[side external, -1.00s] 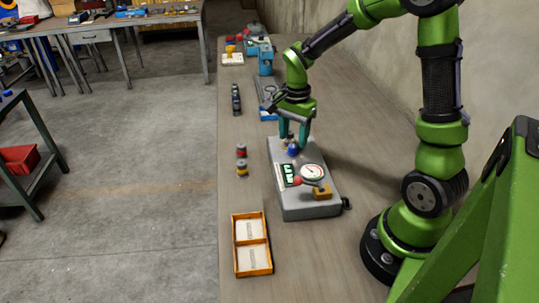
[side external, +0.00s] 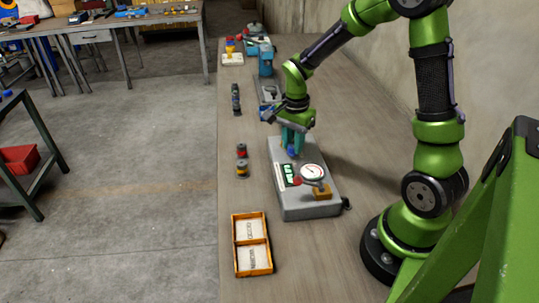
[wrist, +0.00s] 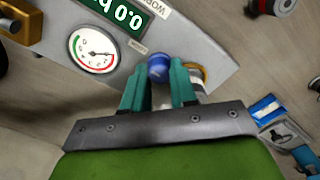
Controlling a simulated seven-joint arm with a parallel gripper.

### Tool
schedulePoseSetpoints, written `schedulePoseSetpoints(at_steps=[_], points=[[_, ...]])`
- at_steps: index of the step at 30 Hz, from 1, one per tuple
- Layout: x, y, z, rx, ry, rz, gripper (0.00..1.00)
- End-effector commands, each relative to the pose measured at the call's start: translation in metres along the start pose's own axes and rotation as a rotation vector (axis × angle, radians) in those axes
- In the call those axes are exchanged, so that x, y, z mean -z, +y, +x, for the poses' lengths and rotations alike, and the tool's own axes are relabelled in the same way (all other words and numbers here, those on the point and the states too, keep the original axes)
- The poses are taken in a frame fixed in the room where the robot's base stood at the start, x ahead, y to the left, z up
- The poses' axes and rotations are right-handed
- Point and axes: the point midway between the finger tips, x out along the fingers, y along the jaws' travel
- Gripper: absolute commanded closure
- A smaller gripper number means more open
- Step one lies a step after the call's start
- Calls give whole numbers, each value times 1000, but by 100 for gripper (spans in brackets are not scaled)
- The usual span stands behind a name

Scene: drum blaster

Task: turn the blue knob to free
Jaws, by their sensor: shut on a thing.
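The blue knob (side external: 292,152) sits on top of the grey device (side external: 312,208), at its far end. It also shows in the wrist view (wrist: 159,66), right between the tips of my teal fingers. My gripper (side external: 292,146) points down over the device and is shut on the blue knob. The gripper also shows in the wrist view (wrist: 160,84), with one finger on each side of the knob. Any marking for the knob's positions cannot be read.
The device carries a round dial gauge (side external: 312,172), a green display (side external: 288,172) and a brass block (side external: 322,192). An orange two-part tray (side external: 252,213) stands at the near left. Small red and yellow cylinders (side external: 241,160) stand left of the device. More equipment (side external: 266,62) stands farther back.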

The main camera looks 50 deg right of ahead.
Motion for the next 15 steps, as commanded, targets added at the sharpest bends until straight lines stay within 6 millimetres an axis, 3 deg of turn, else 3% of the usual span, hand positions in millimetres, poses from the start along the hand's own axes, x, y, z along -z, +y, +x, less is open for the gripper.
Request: schedulePoseSetpoints(at_steps=[8,15], points=[[0,0,-1,1,0,-54,100],[0,0,-1,1,0,-208,100]])
